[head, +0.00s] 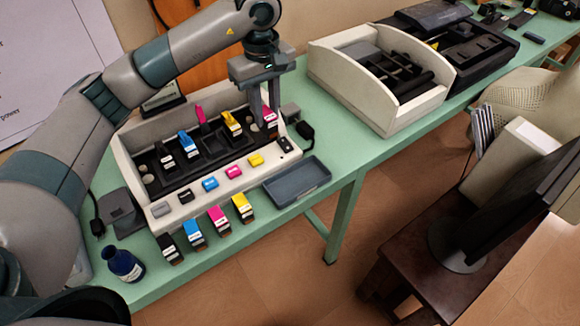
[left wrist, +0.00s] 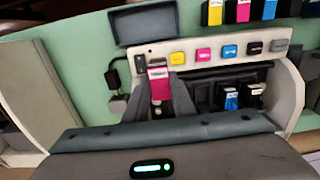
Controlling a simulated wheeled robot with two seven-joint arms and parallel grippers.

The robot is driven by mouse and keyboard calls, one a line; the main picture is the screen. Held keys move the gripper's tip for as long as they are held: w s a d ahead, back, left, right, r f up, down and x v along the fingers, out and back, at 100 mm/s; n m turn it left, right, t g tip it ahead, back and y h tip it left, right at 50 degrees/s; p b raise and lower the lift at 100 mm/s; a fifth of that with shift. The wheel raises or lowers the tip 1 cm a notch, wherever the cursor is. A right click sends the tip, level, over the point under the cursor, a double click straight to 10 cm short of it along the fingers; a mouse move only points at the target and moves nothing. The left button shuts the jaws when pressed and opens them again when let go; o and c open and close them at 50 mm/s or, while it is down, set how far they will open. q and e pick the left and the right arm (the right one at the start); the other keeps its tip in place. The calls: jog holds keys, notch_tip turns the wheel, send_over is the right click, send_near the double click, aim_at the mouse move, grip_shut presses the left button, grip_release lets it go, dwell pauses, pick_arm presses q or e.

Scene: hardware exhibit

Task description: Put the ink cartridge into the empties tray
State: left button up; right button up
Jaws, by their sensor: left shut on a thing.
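My left gripper (head: 265,122) is shut on a magenta ink cartridge (head: 271,116) with a white label, at the right end of the white printer carriage unit (head: 160,212). In the left wrist view the magenta cartridge (left wrist: 159,82) stands between the two fingers (left wrist: 160,100). I cannot tell whether its lower end is still within its slot. The empties tray looks to be the shallow, empty blue-grey tray (head: 297,184) on the green bench, just in front and right of the unit; it also shows in the left wrist view (left wrist: 146,25). My right gripper is not in view.
Coloured buttons (head: 233,172) line the unit's front. A larger open white machine (head: 380,80) stands to the right on the bench (head: 330,150).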

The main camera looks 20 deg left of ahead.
pick_arm(q)
jog(key=s+d+f, duration=0.1)
jog(key=s+d, duration=0.3)
jog(key=d, duration=0.5)
jog(key=s+d+f, duration=0.1)
jog(key=s+d, duration=0.4)
jog(key=d, duration=0.3)
jog(key=shift+s+d, duration=0.25)
jog(key=shift+d, duration=0.1)
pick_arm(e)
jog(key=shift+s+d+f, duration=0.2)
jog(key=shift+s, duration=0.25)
pick_arm(q)
jog(key=shift+f, duration=0.1)
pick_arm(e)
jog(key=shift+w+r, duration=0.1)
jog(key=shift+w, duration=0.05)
